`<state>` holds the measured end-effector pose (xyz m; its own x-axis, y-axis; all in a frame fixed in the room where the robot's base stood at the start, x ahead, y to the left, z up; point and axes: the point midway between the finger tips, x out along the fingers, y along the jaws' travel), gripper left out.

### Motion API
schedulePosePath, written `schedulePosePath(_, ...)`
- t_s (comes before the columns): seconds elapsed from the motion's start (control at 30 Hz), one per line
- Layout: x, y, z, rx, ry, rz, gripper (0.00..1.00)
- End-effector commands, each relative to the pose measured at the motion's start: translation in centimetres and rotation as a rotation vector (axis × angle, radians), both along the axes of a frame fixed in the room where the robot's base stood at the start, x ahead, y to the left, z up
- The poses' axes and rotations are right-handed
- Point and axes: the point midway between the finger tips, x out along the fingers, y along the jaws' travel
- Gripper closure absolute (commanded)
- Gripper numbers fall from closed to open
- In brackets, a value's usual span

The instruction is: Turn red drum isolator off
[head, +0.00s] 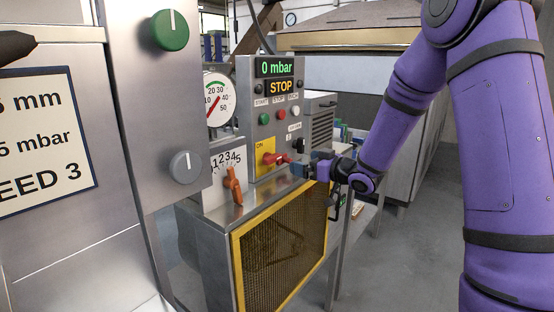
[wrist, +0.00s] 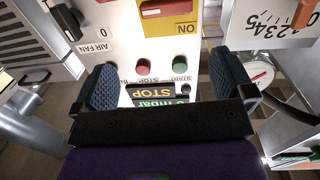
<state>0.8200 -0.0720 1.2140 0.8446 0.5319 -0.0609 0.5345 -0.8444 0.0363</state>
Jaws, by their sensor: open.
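The red drum isolator (head: 269,159) is a red rotary handle on a yellow plate (head: 262,146) marked ON, low on the steel control box. Its handle lies roughly horizontal. In the wrist view, which is upside down, part of the red isolator (wrist: 163,9) shows at the top edge, cut off by the frame. My gripper (head: 301,168) is just right of the handle in the head view, close to the panel. In the wrist view my gripper (wrist: 163,62) has its two blue padded fingers wide apart with nothing between them. I cannot tell whether a finger touches the handle.
The box display (head: 274,68) reads 0 mbar and STOP, above green, red and white buttons. An AIR FAN switch (wrist: 66,20) sits beside the isolator. An orange lever (head: 233,186) with a numbered scale is to the left. A yellow-framed mesh guard (head: 234,262) is below.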

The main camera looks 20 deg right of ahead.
Motion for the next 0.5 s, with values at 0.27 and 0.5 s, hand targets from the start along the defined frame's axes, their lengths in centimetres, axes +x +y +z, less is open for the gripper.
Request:
schedulePosePath(0.27,0.5,0.6,-1.3,0.066,-0.030,0.068,0.00)
schedulePosePath(0.5,3.2,2.6,-1.3,0.065,-0.030,0.069,0.00)
